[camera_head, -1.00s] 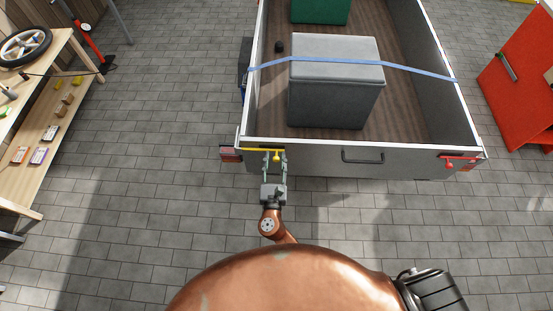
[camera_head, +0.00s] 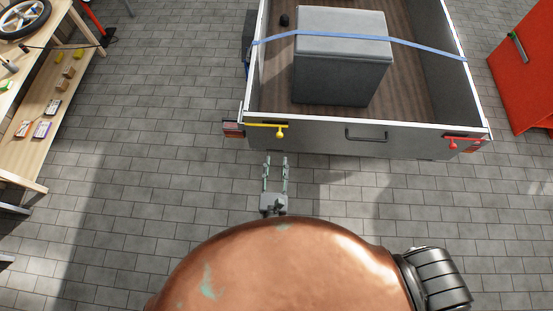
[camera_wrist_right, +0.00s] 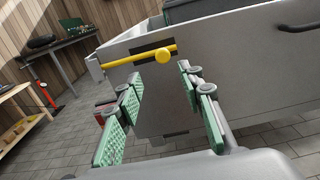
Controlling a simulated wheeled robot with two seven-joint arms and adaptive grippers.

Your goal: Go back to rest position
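My right gripper (camera_head: 276,160) is open and empty in the head view, above the paved floor and just short of the trailer's tailgate. In the right wrist view its two fingers (camera_wrist_right: 160,85) with green pads are spread apart. The yellow latch handle (camera_head: 265,127) lies roughly level at the left end of the tailgate. It also shows in the right wrist view (camera_wrist_right: 135,59), ahead of the fingers and not touching them. My left gripper is not in view.
The trailer (camera_head: 320,133) holds a grey box (camera_head: 340,75) under a blue strap (camera_head: 335,36). A red latch handle (camera_head: 453,143) is at the tailgate's right end. A wooden shelf unit (camera_head: 28,172) stands left, a red cabinet (camera_head: 525,75) right. Floor before the trailer is clear.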

